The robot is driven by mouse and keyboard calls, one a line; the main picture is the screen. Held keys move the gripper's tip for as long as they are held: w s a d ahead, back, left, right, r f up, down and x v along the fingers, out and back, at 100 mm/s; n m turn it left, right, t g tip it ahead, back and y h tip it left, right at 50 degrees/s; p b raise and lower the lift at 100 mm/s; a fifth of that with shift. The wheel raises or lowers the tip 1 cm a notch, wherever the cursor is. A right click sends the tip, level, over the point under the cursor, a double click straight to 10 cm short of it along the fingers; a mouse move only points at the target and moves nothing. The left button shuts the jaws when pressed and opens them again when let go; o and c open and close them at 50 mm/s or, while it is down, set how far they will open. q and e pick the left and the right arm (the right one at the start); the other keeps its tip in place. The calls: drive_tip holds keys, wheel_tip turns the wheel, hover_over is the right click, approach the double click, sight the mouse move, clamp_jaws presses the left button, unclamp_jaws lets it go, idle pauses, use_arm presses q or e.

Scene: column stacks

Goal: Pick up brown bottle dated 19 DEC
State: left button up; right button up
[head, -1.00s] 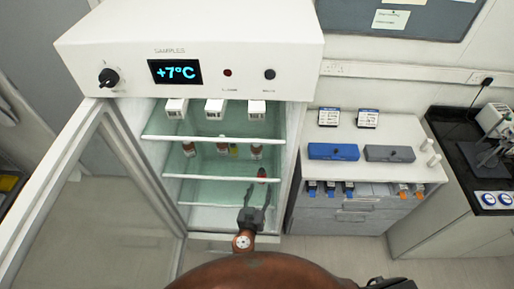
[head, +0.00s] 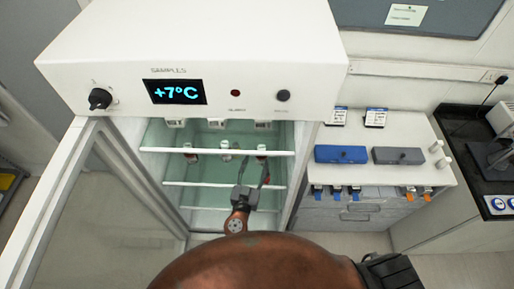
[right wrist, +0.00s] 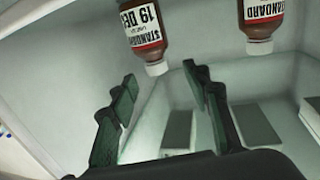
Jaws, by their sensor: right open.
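In the right wrist view, a brown bottle with a white and red label reading STANDARD 19 DEC (right wrist: 142,28) appears upside down, its pale cap pointing down the picture. My right gripper (right wrist: 160,78) is open and empty, its fingertips short of the bottle's cap end, with the bottle roughly in line with the gap. In the head view, my right gripper (head: 252,172) is inside the open fridge, just below the rightmost small bottle (head: 262,151) on a shelf. Labels there are too small to read. My left gripper is not in view.
A second brown STANDARD bottle (right wrist: 261,25) is beside the dated one; its date is cut off. Glass shelves (head: 220,185) cross the fridge above and below. The open fridge door (head: 80,200) stands at the left. White boxes sit on the upper shelf.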

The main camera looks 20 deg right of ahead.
drive_tip(key=shift+w+d+r, duration=0.2)
drive_tip(key=shift+w+d, duration=0.15)
drive_tip(key=shift+w, duration=0.05)
drive_tip(key=shift+w+d+p, duration=0.25)
drive_tip(key=shift+p, duration=0.05)
drive_tip(key=p+x, duration=0.1)
drive_tip(key=x, duration=0.1)
drive_tip(key=shift+w+d+p, duration=0.15)
drive_tip(key=shift+w+p, duration=0.2)
drive_tip(key=shift+p+x, duration=0.55)
drive_tip(key=shift+x, duration=0.6)
drive_tip(key=shift+w+d+f, duration=0.15)
drive_tip(key=shift+d+f, duration=0.1)
drive_tip(key=shift+w+f, duration=0.1)
drive_tip(key=c, duration=0.9)
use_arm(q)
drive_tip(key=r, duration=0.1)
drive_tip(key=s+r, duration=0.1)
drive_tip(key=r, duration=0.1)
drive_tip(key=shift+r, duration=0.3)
use_arm(e)
clamp_jaws()
